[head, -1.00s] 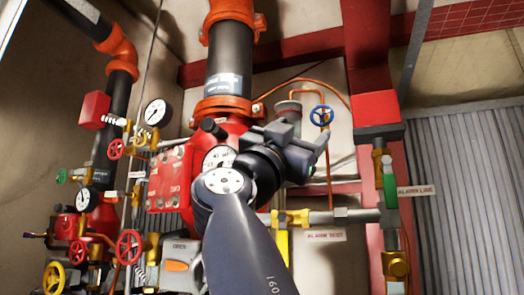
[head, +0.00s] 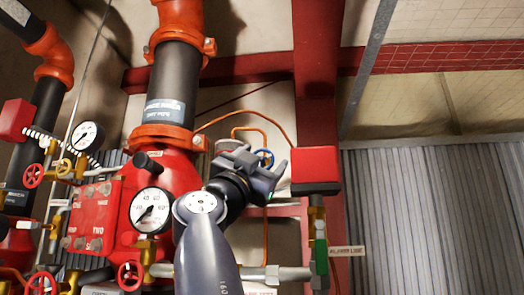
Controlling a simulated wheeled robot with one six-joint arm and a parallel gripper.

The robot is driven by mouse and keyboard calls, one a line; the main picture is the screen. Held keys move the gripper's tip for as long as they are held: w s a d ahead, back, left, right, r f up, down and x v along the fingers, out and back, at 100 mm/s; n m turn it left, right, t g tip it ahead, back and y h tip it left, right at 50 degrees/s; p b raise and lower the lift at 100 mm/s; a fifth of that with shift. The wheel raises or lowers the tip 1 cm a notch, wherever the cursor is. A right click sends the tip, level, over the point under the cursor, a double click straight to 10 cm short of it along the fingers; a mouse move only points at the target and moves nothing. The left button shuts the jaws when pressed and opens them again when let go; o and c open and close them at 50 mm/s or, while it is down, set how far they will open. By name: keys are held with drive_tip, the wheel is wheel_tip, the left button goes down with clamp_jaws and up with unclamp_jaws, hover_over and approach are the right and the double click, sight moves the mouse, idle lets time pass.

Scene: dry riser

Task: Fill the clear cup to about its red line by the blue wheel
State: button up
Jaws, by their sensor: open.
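The blue wheel (head: 264,157) sits on a thin copper pipe near the middle of the head view. It is partly hidden behind my gripper (head: 263,171), which is open and appears empty. The gripper overlaps the wheel in the picture; I cannot tell the depth gap between them. The clear cup and its red line cannot be made out; my gripper and arm cover the area below and left of the wheel.
A red box (head: 314,164) stands close right of my gripper, above the alarm line pipe with a green-handled valve (head: 321,256). A pressure gauge (head: 151,210) and red valve body (head: 178,175) are at left. The corrugated wall (head: 430,220) at right has open space before it.

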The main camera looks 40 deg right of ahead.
drive_tip(key=shift+w+d+r, duration=0.1)
drive_tip(key=c, duration=1)
drive_tip(key=shift+f+n+t+b, duration=0.2)
drive_tip(key=shift+n+t+b, duration=0.65)
drive_tip(key=shift+n, duration=0.25)
drive_tip(key=shift+r+n+t+y+b, duration=0.15)
drive_tip(key=shift+n+t+y, duration=0.15)
drive_tip(key=shift+n+t, duration=0.7)
drive_tip(key=shift+n+t+y+b, duration=0.15)
drive_tip(key=shift+n+t+y, duration=0.15)
drive_tip(key=shift+n+t, duration=0.7)
drive_tip(key=o, duration=1)
